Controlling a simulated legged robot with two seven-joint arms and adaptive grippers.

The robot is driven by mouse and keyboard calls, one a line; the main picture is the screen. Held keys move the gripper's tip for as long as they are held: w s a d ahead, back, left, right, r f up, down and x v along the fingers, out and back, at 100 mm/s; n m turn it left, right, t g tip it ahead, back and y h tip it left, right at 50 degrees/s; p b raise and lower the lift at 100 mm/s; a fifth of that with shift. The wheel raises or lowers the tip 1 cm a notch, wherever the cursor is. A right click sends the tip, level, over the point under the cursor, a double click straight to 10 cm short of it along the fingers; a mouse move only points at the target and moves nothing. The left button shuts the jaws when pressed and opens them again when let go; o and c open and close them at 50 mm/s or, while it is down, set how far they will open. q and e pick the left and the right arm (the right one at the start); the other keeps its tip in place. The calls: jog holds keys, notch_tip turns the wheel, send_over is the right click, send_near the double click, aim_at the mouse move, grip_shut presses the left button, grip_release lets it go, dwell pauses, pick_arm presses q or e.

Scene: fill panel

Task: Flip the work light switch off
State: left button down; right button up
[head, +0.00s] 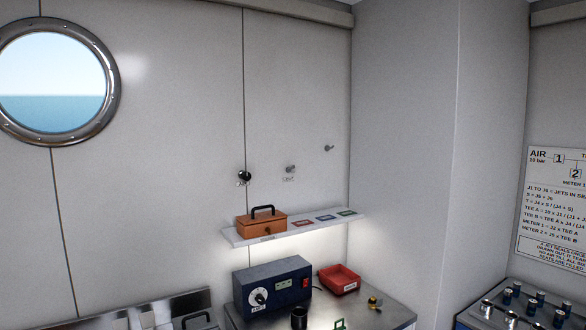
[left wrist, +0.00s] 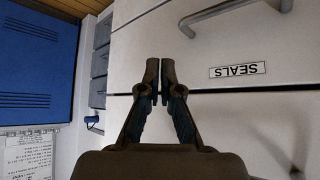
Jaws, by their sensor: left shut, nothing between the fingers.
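A small switch-like lever (head: 290,169) with a label under it that I cannot read clearly sits on the wall above the shelf. A black round knob (head: 244,176) is left of it, and another small metal lever (head: 328,148) is up to the right. I cannot tell for sure which one is the work light switch. The wall and bench below the shelf are brightly lit. My left gripper (left wrist: 158,82) shows only in the left wrist view, shut and empty, in front of white drawer fronts. My right gripper is in neither view.
A white shelf (head: 236,239) holds an orange box (head: 262,222) below the levers. A blue instrument box (head: 272,288) and a red tray (head: 340,279) stand on the bench. The left wrist view shows a drawer labelled SEALS (left wrist: 237,71) and a blue locker (left wrist: 38,62).

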pick_arm(q)
jog(key=s+a+f+g+y+p, duration=0.1)
jog(key=s+a+f+g, duration=0.1)
jog(key=s+f+g, duration=0.15)
jog(key=s+a+f+g+p, duration=0.1)
jog(key=s+a+f+g, duration=0.15)
jog(key=s, duration=0.25)
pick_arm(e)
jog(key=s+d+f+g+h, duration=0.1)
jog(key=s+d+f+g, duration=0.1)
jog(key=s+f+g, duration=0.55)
pick_arm(q)
jog(key=s+f+p, duration=0.2)
jog(key=f+p, duration=0.2)
jog(key=f, duration=0.4)
jog(key=s+f+p, duration=0.2)
jog(key=f+p, duration=0.3)
jog(key=f, duration=0.2)
jog(key=shift+s+a+f, duration=0.3)
jog(key=shift+a+f, duration=0.05)
jog(key=shift+a, duration=0.1)
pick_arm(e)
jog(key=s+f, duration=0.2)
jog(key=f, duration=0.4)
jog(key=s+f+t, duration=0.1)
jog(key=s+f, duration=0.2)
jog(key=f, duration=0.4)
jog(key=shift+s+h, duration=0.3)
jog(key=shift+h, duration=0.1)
